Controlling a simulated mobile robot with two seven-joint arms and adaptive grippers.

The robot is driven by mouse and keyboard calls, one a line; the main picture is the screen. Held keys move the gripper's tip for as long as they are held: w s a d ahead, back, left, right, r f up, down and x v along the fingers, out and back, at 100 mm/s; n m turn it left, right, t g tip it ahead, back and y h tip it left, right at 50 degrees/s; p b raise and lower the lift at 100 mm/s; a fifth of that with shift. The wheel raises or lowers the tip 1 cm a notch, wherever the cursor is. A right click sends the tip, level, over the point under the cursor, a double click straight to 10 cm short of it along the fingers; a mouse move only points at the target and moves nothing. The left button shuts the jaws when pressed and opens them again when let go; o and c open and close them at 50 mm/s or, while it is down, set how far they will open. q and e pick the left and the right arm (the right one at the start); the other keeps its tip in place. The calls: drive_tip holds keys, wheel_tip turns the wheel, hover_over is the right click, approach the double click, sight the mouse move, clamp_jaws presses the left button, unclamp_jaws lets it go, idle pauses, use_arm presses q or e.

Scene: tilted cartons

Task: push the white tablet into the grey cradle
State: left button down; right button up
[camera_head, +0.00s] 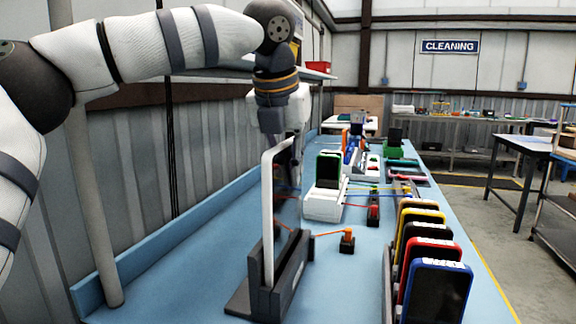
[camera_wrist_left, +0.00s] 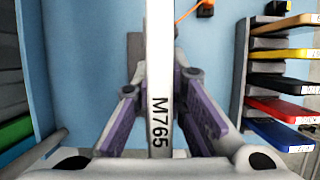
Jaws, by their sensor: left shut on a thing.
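The white tablet (camera_head: 268,210) stands on edge, close to upright, in the head view. Its lower end is between the walls of the grey cradle (camera_head: 288,278) on the blue table; how deep it sits is hidden. My left gripper (camera_head: 287,165) comes down from above and is shut on the tablet, partly hidden behind it. In the left wrist view the tablet's narrow edge, marked M765 (camera_wrist_left: 160,120), runs between the two purple-padded fingers. My right gripper is in neither view.
A rack of several coloured tablets (camera_head: 436,287) stands at the right front of the blue table (camera_head: 190,270). A small black block with an orange plug (camera_head: 347,243) is right of the cradle. A white dock with a green device (camera_head: 327,172) stands behind. The table left of the cradle is clear.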

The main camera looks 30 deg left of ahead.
sight(290, 140)
use_arm(q)
drive_tip(key=shift+f, duration=0.45)
idle(1.1)
drive_tip(key=c, duration=1.2)
unclamp_jaws()
drive_tip(key=shift+o, duration=0.2)
drive_tip(key=shift+r, duration=3.55)
